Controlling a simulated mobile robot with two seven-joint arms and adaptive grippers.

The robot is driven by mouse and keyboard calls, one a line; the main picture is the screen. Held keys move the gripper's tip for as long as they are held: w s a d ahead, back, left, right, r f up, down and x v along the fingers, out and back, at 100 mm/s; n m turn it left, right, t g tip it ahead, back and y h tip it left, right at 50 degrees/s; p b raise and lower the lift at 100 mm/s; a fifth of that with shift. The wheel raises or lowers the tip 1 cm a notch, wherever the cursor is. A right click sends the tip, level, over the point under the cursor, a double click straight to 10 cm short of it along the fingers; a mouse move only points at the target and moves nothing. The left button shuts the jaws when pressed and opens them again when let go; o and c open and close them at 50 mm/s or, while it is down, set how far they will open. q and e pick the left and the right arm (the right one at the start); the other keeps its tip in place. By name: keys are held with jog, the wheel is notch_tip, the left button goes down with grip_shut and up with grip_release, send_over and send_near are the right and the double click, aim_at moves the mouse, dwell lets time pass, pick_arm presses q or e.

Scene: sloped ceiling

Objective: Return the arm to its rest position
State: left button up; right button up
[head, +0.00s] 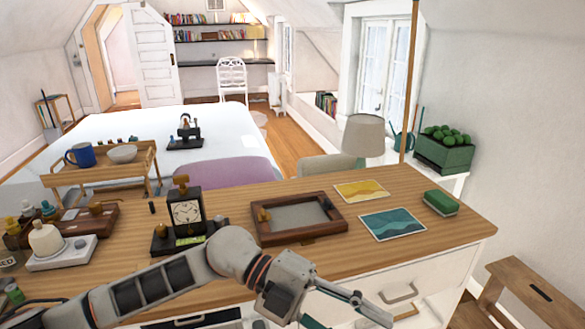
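My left arm (160,287) comes in from the lower left and stretches across the front of the wooden desk (410,250). Its gripper (345,314) hangs before the white drawer front, near the lower edge of the view. One finger points right and down, and the other is mostly cut off by the frame's edge. The gripper looks open, with no object seen between the fingers. A small teal and dark piece shows below it, and I cannot tell what it is. My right gripper is not in view.
On the desk stand a black clock (187,212), a wooden-framed tray (297,216), a teal picture card (393,224), a yellow card (361,190) and a green brush-like block (441,202). A drawer handle (399,294) is near the gripper. A wooden stool (533,287) stands right.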

pick_arm(q)
jog(key=w+a+r+n+t+h, duration=0.1)
jog(key=w+r+n+t+h, duration=0.3)
jog(key=w+n+t+h, duration=0.45)
jog(key=w+a+f+n+t+y, duration=0.2)
jog(key=a+f+n+t+y, duration=0.2)
jog(key=a+f+n+t, duration=0.3)
jog(key=w+a+f+n+t+y, duration=0.3)
jog(key=a+f+n+t+y, duration=0.15)
jog(key=n+t, duration=0.35)
jog(key=s+a+f+n+g+y, duration=0.1)
jog(key=s+a+f+n+y, duration=0.2)
jog(key=f, duration=0.4)
jog(key=a+f+n+y, duration=0.3)
jog(key=a+f+y, duration=0.15)
jog(key=f, duration=0.25)
jog(key=s+a+f+n+g+y, duration=0.1)
jog(key=s+a+f+g+y, duration=0.1)
jog(key=s+a+f, duration=0.3)
jog(key=s+a+f+n+g+y, duration=0.1)
jog(key=s+a+f+n+g, duration=0.1)
jog(key=s+a+f, duration=0.4)
notch_tip(320, 180, down, 4)
jog(key=shift+s+f+g+y, duration=0.2)
jog(key=shift+s+g+y, duration=0.25)
jog(key=shift+s, duration=0.8)
